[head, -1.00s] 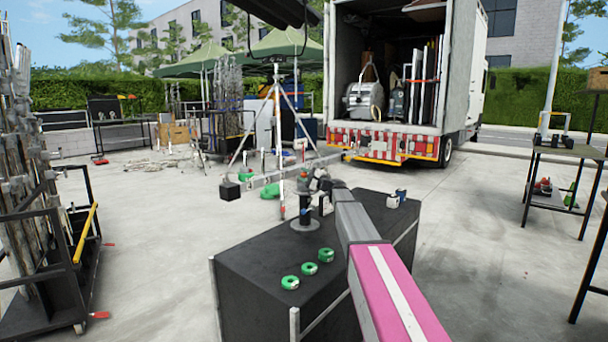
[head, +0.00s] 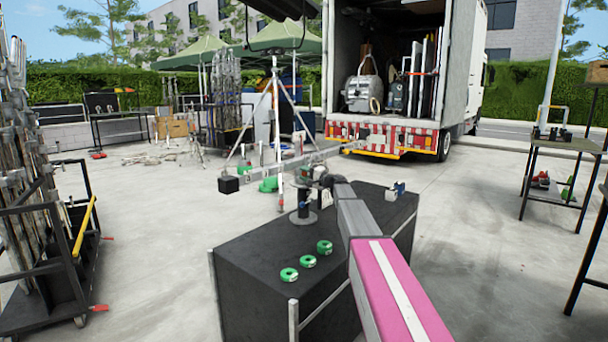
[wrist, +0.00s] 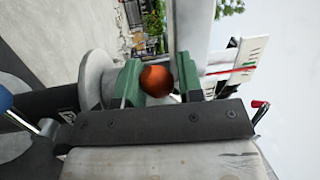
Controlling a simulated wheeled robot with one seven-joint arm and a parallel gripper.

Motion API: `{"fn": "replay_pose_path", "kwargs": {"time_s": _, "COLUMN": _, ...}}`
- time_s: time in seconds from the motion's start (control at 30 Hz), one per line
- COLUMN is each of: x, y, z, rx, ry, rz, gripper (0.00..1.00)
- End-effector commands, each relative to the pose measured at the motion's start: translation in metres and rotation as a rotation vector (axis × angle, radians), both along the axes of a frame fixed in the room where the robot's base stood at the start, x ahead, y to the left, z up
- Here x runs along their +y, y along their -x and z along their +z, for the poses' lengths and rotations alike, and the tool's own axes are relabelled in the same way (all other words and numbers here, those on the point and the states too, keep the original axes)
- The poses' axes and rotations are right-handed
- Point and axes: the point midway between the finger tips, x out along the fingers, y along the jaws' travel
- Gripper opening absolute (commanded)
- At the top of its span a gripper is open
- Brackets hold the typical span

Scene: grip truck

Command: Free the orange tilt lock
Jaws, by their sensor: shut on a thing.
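The orange tilt lock (wrist: 157,80) shows in the wrist view as a round orange knob between the two green pads of my gripper (wrist: 157,85). My gripper is shut on it. A pale grey disc (wrist: 94,80) lies just left of the pads, and a pale bar (wrist: 194,35) runs upward to their right. In the head view my gripper (head: 318,174) is at the head of a short dark post (head: 304,201) on the black case (head: 250,255). The knob is hidden there.
A long grey bar (head: 275,171) with a black block (head: 229,184) at its left end spans behind the post. Several green rings (head: 308,262) and a small blue-and-white item (head: 397,189) sit on the case. A truck (head: 385,110) stands behind.

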Motion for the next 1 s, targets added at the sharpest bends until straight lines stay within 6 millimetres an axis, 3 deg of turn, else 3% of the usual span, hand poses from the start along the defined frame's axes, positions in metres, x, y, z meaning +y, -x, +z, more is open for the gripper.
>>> {"fn": "replay_pose_path", "kwargs": {"time_s": 0.23, "x": -0.003, "y": -0.001, "z": -0.003, "rx": 0.008, "ry": 0.000, "rz": -0.006, "gripper": 0.00}}
{"fn": "replay_pose_path", "kwargs": {"time_s": 0.27, "x": -0.003, "y": -0.001, "z": -0.003, "rx": 0.008, "ry": 0.000, "rz": -0.006, "gripper": 0.44}}
{"fn": "replay_pose_path", "kwargs": {"time_s": 0.3, "x": -0.003, "y": -0.001, "z": -0.003, "rx": 0.008, "ry": 0.000, "rz": -0.006, "gripper": 0.57}}
{"fn": "replay_pose_path", "kwargs": {"time_s": 0.67, "x": -0.004, "y": 0.002, "z": -0.001, "rx": 0.004, "ry": -0.001, "rz": -0.004, "gripper": 0.59}}
{"fn": "replay_pose_path", "kwargs": {"time_s": 1.0, "x": -0.048, "y": 0.034, "z": -0.009, "rx": 0.004, "ry": -0.001, "rz": -0.006, "gripper": 0.59}}
